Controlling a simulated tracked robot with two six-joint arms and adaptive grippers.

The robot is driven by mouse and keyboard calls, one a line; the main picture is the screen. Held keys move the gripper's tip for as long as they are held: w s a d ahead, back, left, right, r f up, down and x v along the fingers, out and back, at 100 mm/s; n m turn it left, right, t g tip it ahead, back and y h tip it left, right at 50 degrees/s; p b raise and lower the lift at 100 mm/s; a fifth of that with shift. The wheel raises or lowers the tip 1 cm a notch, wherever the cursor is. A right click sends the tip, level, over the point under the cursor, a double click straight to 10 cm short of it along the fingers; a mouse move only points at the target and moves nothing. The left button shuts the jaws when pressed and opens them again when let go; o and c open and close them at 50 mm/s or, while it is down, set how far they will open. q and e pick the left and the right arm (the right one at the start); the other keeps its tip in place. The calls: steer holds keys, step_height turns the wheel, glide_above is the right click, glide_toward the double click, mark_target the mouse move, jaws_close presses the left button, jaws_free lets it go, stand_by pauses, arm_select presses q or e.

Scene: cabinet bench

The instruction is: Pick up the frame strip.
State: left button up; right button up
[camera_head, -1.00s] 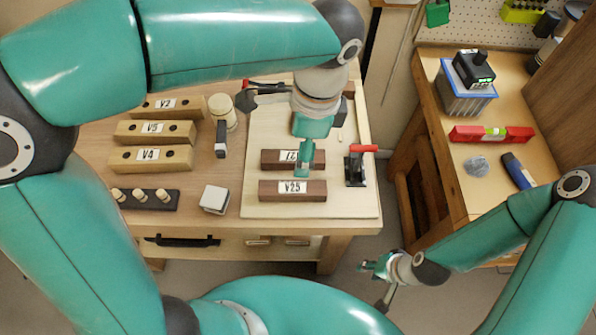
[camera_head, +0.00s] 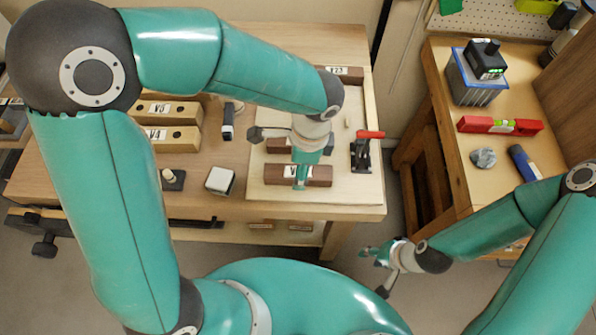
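Several dark wooden strips with white labels lie on a pale board (camera_head: 358,186) on the bench. The nearest strip (camera_head: 321,176) lies along the board's front edge, its label partly covered by my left gripper. Another dark strip (camera_head: 279,146) lies behind it, partly hidden by my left wrist, and a third (camera_head: 350,75) lies at the back, labelled V23. My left gripper (camera_head: 300,184) points down over the middle of the nearest strip; whether it touches or is closed on it cannot be told. My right gripper (camera_head: 371,256) is empty and appears open, in front of the bench over the floor.
A black clamp with a red handle (camera_head: 368,136) stands right of the strips. Light wooden blocks (camera_head: 178,139), a small white-grey block (camera_head: 220,180) and a dark peg base (camera_head: 172,181) lie left. The right side table holds a blue-grey bin (camera_head: 474,86) and red level (camera_head: 472,124).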

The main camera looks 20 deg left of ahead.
arm_select(q)
steer(key=f, duration=0.3)
steer(key=shift+a+f, duration=0.15)
steer(key=shift+a, duration=0.05)
steer(key=shift+c, duration=0.2)
steer(key=c, duration=1.3)
